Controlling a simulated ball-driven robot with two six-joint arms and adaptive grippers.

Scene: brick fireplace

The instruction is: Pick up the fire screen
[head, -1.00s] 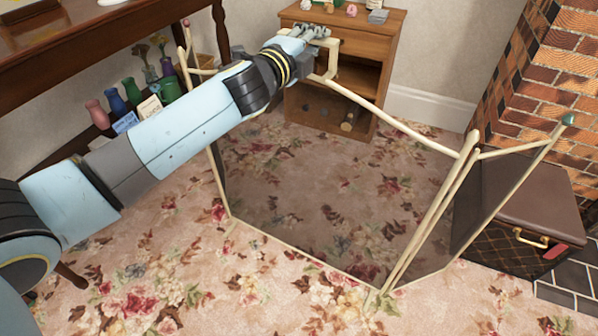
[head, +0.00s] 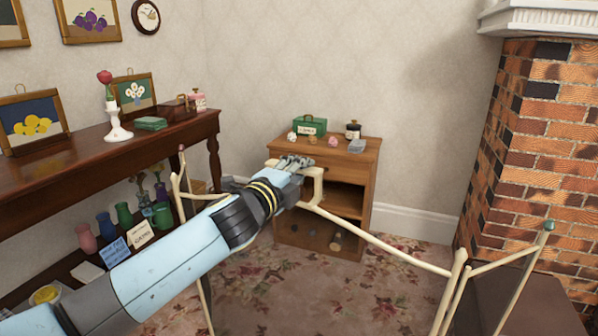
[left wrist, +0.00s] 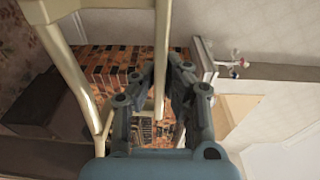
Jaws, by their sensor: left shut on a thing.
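The fire screen (head: 383,243) has a cream metal frame with folding side panels and dark see-through mesh. It stands upright; its lower edge is out of the head view. My left gripper (head: 303,165) is shut on the handle at the top middle of the screen. In the left wrist view, the cream bar of the fire screen (left wrist: 161,50) runs between the fingers of my left gripper (left wrist: 160,75). My right gripper is not in view.
A wooden cabinet (head: 345,158) with small items on top stands behind the screen. A dark wooden side table (head: 150,140) with vases below is at left. The brick fireplace (head: 540,150) and a brown case (head: 535,305) are at right. Flowered carpet lies around the screen.

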